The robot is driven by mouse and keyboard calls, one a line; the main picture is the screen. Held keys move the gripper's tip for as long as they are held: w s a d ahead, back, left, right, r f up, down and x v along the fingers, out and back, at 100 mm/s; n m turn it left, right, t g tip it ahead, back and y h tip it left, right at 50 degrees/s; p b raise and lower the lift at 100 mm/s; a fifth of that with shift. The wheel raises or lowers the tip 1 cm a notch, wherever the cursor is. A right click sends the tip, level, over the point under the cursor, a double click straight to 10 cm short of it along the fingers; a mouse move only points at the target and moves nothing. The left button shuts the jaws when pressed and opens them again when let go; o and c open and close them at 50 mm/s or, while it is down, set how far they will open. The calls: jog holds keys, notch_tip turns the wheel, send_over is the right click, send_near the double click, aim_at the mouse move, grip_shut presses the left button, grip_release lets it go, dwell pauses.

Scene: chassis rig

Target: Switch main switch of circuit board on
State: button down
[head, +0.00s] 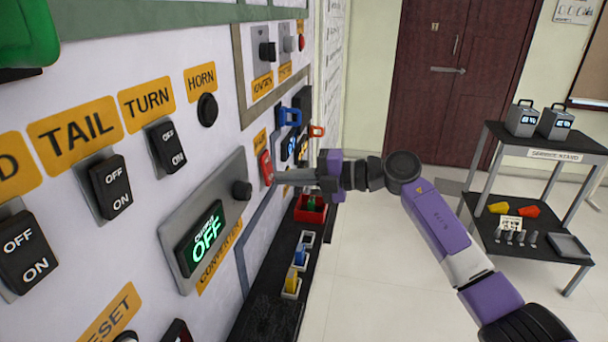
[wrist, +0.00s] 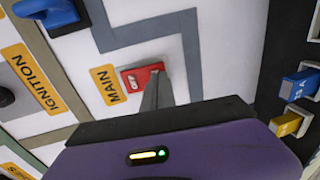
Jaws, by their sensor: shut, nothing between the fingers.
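The main switch is a red switch (head: 266,166) on the white board in the head view, left of my gripper. In the wrist view the red switch (wrist: 139,77) sits beside a yellow MAIN label (wrist: 107,85). My gripper (head: 278,179) is shut and empty, and its fingertips point at the board right at the switch. In the wrist view the closed fingers (wrist: 155,86) overlap the switch's right side and hide part of it. I cannot tell whether they touch it, or which way the switch is set.
The converter display (head: 204,238) reads OFF in green. A cart (head: 540,150) stands at the right. The floor between is clear.

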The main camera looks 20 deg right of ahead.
jog(key=shift+w+a, duration=0.2)
jog(key=shift+f, duration=0.15)
